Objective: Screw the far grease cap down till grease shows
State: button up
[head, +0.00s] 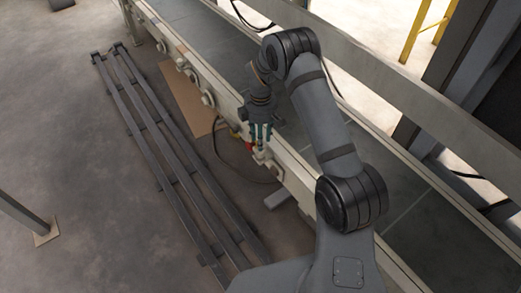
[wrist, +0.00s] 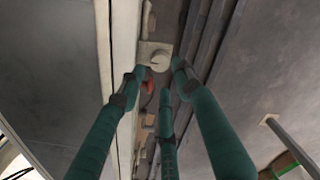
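My gripper (head: 261,136) points down beside the conveyor's near side rail. Its green fingers (wrist: 160,76) are spread and hold nothing. In the wrist view a pale round cap (wrist: 160,62) sits on a pale bracket (wrist: 147,48), just beyond and between the fingertips, with gaps showing at its sides. In the head view a pale bracket (head: 262,154) shows just below the fingers, and the cap there is hard to make out. I cannot tell for certain whether this is the far grease cap. No grease can be made out.
A red part (head: 249,146) is close to the fingers; an orange-red part also shows in the wrist view (wrist: 148,86). Round fittings (head: 208,99) line the rail further away. A dark cable (head: 226,158) loops below. Long dark rails (head: 165,150) lie on the floor at left.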

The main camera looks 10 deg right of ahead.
aim_at(261, 154)
notch_tip(261, 154, down, 6)
jog(key=shift+f+b, duration=0.1)
jog(key=shift+b, duration=0.35)
jog(key=c, duration=0.3)
grip_shut()
jog(key=shift+m, duration=0.3)
